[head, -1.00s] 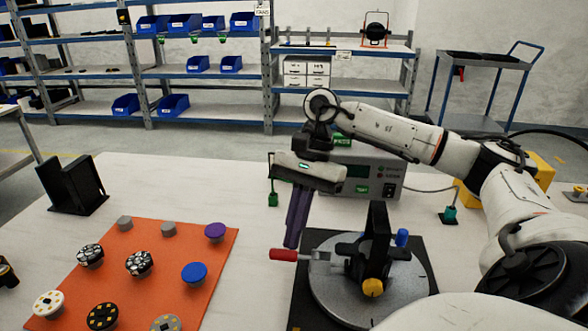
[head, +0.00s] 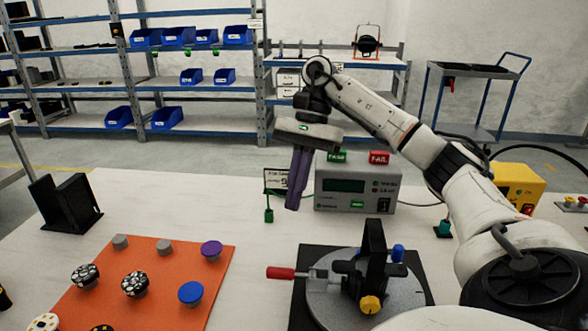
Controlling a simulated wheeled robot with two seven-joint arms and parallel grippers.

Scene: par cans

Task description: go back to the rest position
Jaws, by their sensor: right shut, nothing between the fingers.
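My right gripper (head: 297,205) hangs with its purple fingers pointing down, shut and empty. It is in the air, in front of the left end of a grey test box and above the fixture's left rear side. The fixture (head: 338,299) is a round grey plate on a black base with a black upright clamp, a red-handled lever (head: 281,273), a blue knob and a yellow knob. My left gripper is not in view.
An orange mat (head: 125,268) with several round pucks lies at the left. A black stand (head: 65,203) is behind it. The grey test box (head: 358,189) has green and red tags on top. Shelves with blue bins stand beyond the table. Table between mat and fixture is clear.

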